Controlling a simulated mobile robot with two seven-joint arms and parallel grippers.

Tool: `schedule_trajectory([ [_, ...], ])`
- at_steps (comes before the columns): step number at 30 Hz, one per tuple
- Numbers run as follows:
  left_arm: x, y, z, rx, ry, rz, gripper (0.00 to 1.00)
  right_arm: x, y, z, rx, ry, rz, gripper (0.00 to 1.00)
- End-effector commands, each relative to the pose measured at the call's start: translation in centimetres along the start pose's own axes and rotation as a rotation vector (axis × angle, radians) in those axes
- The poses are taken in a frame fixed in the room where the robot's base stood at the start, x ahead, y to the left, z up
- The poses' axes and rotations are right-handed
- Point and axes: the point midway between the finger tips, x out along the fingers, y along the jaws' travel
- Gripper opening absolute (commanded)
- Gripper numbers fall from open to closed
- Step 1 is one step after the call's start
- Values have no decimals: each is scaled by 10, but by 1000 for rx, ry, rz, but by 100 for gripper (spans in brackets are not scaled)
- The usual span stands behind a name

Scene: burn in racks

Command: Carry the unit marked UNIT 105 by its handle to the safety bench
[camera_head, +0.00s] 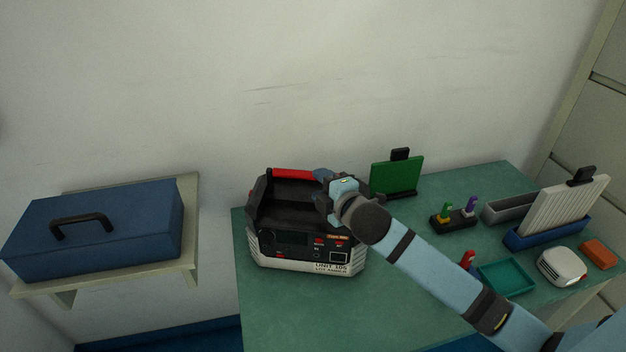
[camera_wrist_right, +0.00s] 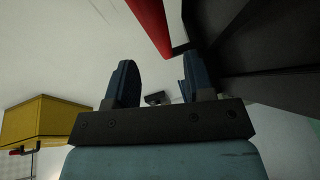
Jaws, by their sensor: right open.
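The unit marked UNIT 105 (camera_head: 270,246) stands upright on a green-topped table, black above and pale below. Its red handle (camera_head: 292,174) spans the top at the back. My right gripper (camera_head: 326,183) is at the right end of this handle, its jaws partly hidden by the wrist. In the right wrist view the gripper (camera_wrist_right: 160,78) is open with nothing between its fingers. There the red handle (camera_wrist_right: 150,22) lies just beyond the fingertips, and the unit's dark body (camera_wrist_right: 270,50) fills the right side. My left gripper is out of view. Which surface is the safety bench I cannot tell.
The green table (camera_head: 300,310) also holds a green board (camera_head: 396,176), a white finned part in a blue holder (camera_head: 545,235), a teal tray (camera_head: 507,277) and small parts. A blue case (camera_head: 100,230) sits on a wall shelf at left. A yellow box (camera_wrist_right: 45,122) shows in the wrist view.

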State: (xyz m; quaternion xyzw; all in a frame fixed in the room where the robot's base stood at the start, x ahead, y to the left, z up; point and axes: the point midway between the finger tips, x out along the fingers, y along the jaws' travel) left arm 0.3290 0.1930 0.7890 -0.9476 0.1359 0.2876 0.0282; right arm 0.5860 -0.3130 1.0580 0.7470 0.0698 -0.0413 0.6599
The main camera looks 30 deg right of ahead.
Motion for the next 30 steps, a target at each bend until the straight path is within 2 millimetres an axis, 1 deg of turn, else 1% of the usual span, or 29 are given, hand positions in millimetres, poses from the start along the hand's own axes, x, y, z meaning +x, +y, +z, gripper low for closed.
schedule_trajectory([
  [1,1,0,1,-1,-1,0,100,-13,-2,0,-1,1,-3,48],
  [6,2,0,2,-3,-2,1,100,-47,-1,0,0,1,-1,48],
  [9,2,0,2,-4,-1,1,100,-61,-1,0,0,0,-2,48],
  [12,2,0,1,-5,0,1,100,-70,0,0,0,0,-1,48],
  [17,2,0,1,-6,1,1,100,-74,0,0,0,-1,-1,48],
  [30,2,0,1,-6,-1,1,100,-74,0,0,1,0,-1,48],
])
